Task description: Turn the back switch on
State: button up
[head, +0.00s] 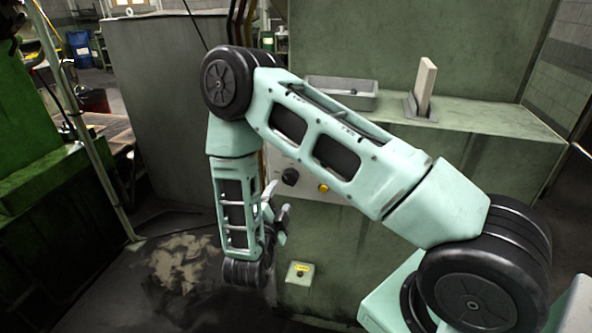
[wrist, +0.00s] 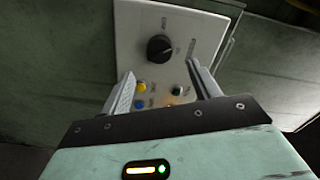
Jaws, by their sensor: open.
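A black rotary switch (wrist: 160,48) sits on a pale control panel (wrist: 200,24) in the wrist view. Its label is too small to read, so I cannot tell whether it is the back switch. In the head view, a black knob (head: 290,176) shows on the panel, partly behind my arm. My gripper (wrist: 162,74) is open and empty, its two fingers pointing at the panel below the rotary switch. In the head view my gripper (head: 277,203) is beside the panel's lower left part. Whether the fingertips touch the panel is unclear.
Below the rotary switch are a yellow button (wrist: 140,86), a blue button (wrist: 139,104) and a small dark control (wrist: 177,90). A lever (head: 426,82) and grey tray (head: 342,92) are on the green machine.

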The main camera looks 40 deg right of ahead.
aim_at(288, 181)
jog(key=p+x, duration=0.1)
jog(key=x, duration=0.7)
jog(key=shift+w+d, duration=0.1)
jog(key=shift+d, duration=0.3)
jog(key=shift+a+r+n+p, duration=0.15)
jog(key=shift+r+n+p, duration=0.1)
jog(key=shift+n+p, duration=0.7)
jog(key=shift+a+n+p, duration=0.1)
jog(key=shift+n+p, duration=0.45)
jog(key=shift+p, duration=0.1)
jog(key=shift+f+n, duration=0.2)
jog(key=shift+n, duration=0.5)
jog(key=n, duration=0.3)
jog(key=shift+f, duration=0.1)
